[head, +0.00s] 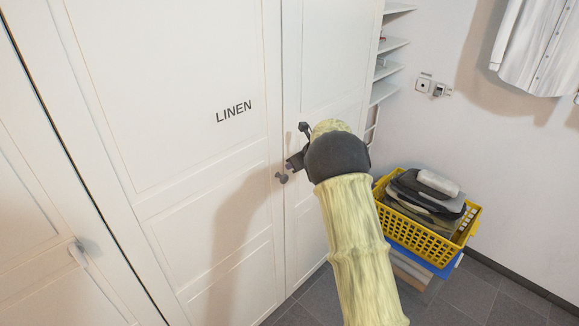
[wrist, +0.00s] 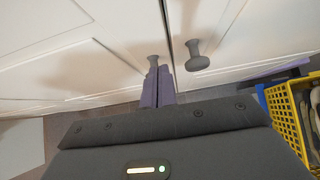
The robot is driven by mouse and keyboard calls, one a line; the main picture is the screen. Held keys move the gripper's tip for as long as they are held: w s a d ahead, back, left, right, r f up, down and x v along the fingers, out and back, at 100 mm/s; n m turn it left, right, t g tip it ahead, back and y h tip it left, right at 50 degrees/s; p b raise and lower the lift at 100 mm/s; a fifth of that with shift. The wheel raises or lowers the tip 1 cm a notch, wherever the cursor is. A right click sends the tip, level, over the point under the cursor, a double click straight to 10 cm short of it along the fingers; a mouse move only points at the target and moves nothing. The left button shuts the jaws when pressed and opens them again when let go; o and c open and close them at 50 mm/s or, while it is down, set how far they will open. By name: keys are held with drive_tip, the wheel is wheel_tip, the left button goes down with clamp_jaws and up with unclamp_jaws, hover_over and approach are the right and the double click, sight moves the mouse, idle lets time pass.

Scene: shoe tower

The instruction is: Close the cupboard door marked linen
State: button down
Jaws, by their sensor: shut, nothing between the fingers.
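The white door marked LINEN (head: 215,150) fills the middle of the head view. Its right edge meets the neighbouring white door along a thin seam. It looks shut or nearly so; I cannot tell whether a small gap remains. A grey round knob (head: 282,177) sits by that seam. The wrist view shows two knobs, a left one (wrist: 154,62) just beyond my fingertips and a right one (wrist: 196,55). My gripper (head: 291,162) is shut and empty, close in front of the doors by the seam. In the wrist view its fingers (wrist: 158,76) are together, partly overlapping the left knob; contact is unclear.
A yellow basket (head: 472,218) with folded dark items stands right of my arm, on flat stacked things. Open shelves (head: 392,68) are beyond the right door. A white shirt (head: 535,50) hangs on the right wall. Grey tiled floor (head: 480,300) shows at lower right.

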drive_tip(key=v, duration=0.3)
drive_tip(key=p+v, duration=0.1)
drive_tip(key=v, duration=0.1)
drive_tip(key=shift+w+d+r, duration=0.25)
drive_tip(key=shift+d+r, duration=0.1)
drive_tip(key=shift+d, duration=0.1)
drive_tip(key=shift+r, duration=0.1)
drive_tip(key=s+d+r+m+t+h, duration=0.25)
drive_tip(key=s+d+m, duration=0.2)
drive_tip(key=m, duration=0.75)
drive_tip(key=s+d+r+m+t+h, duration=0.1)
drive_tip(key=s+d+r+m+h, duration=0.3)
drive_tip(key=m, duration=0.8)
drive_tip(key=s+a+f+m+g, duration=0.1)
drive_tip(key=s+f+m+g, duration=0.1)
drive_tip(key=s+m, duration=0.4)
drive_tip(key=s+a+f+m+g, duration=0.1)
drive_tip(key=s+f+m+g, duration=0.2)
drive_tip(key=s+m, duration=0.4)
drive_tip(key=s+a+f+m+g, duration=0.1)
drive_tip(key=s+m, duration=0.6)
drive_tip(key=s, duration=1.1)
wheel_tip(320, 180, down, 2)
drive_tip(key=shift+f+g, duration=0.15)
drive_tip(key=shift+g, duration=0.7)
